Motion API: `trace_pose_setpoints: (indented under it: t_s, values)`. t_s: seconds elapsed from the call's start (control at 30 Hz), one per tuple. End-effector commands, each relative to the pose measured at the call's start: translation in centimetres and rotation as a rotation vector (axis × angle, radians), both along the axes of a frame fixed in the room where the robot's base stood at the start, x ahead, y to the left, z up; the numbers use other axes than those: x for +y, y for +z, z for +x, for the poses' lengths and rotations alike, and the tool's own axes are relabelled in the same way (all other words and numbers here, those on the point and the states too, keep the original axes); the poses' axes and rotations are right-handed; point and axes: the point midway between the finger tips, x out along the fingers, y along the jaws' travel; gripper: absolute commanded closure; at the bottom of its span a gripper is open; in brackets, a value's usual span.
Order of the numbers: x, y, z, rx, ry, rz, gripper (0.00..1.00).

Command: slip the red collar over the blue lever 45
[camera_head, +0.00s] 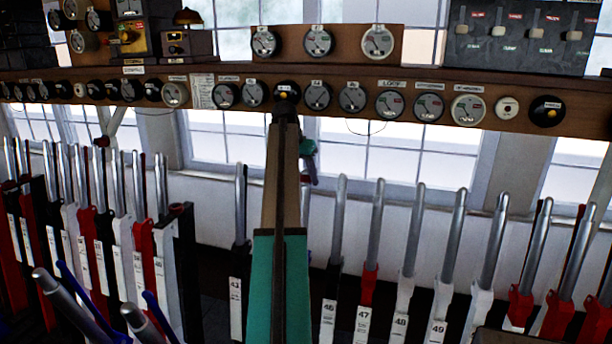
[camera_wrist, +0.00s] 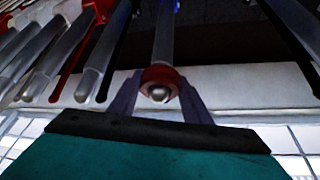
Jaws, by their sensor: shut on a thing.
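My gripper (camera_wrist: 159,84) is shut on the red collar (camera_wrist: 152,72) in the wrist view, one finger on each side of it. The rounded metal end of a lever (camera_wrist: 164,38) shows inside the collar's opening, and its shaft runs away behind the collar. A bit of blue shows at the far end of that shaft, so it looks like the blue lever 45. How far the collar sits over the end, I cannot tell. In the head view my arm covers most of this lever, between the levers marked 43 (camera_head: 240,205) and 46 (camera_head: 335,235). Gripper and collar are mostly hidden there.
Lever 47 (camera_head: 375,225) and several more silver levers stand to the right in the head view. Another row of levers stands at the left. A wooden shelf with dials (camera_head: 352,97) runs above, close to my arm. Windows are behind.

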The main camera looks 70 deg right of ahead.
Motion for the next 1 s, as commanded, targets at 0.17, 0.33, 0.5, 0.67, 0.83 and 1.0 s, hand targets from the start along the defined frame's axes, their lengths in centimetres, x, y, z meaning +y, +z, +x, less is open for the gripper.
trace_pose_setpoints:
  t_s: [0.17, 0.33, 0.5, 0.67, 0.83, 1.0]
  values:
    - [0.01, -0.04, -0.01, 0.0, 0.0, 0.0, 0.76]
    - [-0.01, -0.05, -0.01, 0.0, 0.0, 0.0, 0.51]
    - [0.0, -0.05, -0.02, 0.0, 0.0, 0.0, 0.34]
    - [0.01, -0.08, -0.03, 0.0, 0.0, 0.0, 0.31]
    - [0.0, -0.08, -0.04, 0.0, 0.0, 0.0, 0.28]
    - [-0.01, -0.08, -0.03, 0.0, 0.0, 0.0, 0.28]
